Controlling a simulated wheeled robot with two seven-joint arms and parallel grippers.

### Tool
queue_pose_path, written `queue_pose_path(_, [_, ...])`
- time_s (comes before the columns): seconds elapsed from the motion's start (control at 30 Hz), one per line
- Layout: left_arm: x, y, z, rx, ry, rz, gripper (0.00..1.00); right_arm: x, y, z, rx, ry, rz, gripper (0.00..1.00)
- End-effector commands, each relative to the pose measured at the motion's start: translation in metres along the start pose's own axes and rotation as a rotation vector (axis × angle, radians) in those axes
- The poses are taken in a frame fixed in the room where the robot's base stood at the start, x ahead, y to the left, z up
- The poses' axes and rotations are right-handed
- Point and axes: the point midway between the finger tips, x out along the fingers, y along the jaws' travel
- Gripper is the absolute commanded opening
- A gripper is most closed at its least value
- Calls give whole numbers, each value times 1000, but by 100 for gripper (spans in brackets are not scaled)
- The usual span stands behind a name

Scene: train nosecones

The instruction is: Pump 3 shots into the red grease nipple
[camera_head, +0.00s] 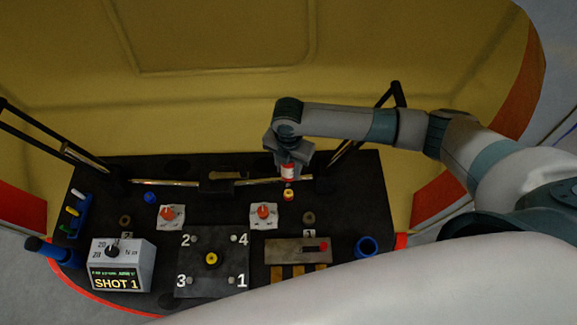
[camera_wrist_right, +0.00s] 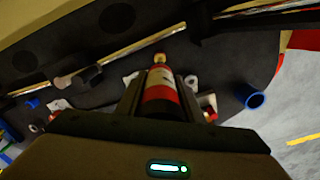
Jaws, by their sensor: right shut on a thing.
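My right gripper (camera_head: 288,158) is shut on a red and white cylinder (camera_head: 288,172), held pointing down over the right part of the black bench. In the right wrist view the cylinder (camera_wrist_right: 162,90) sits between the fingers of my right gripper (camera_wrist_right: 160,98). A small yellow and red piece (camera_head: 288,195) shows just below the cylinder; a brass tip (camera_wrist_right: 160,58) shows beyond its end in the wrist view. I cannot tell whether that piece is the nipple or part of the tool, nor whether they touch. A grey box (camera_head: 122,262) has a display reading "SHOT 1". My left gripper is not in view.
The black bench (camera_head: 225,200) carries two white plates with orange-red knobs (camera_head: 170,213) (camera_head: 263,212), a numbered plate (camera_head: 212,282), a blue ring (camera_head: 367,247) and a blue rack (camera_head: 77,212). A metal bar (camera_head: 165,182) crosses behind. A yellow shell (camera_head: 215,100) rises at the back.

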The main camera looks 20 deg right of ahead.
Motion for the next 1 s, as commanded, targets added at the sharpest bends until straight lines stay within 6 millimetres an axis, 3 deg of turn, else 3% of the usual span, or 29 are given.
queue_pose_path(0.07, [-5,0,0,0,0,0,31,-3,0,0,0,0,0,9])
queue_pose_path(1.0, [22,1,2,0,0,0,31,54,1,0,0,0,1,9])
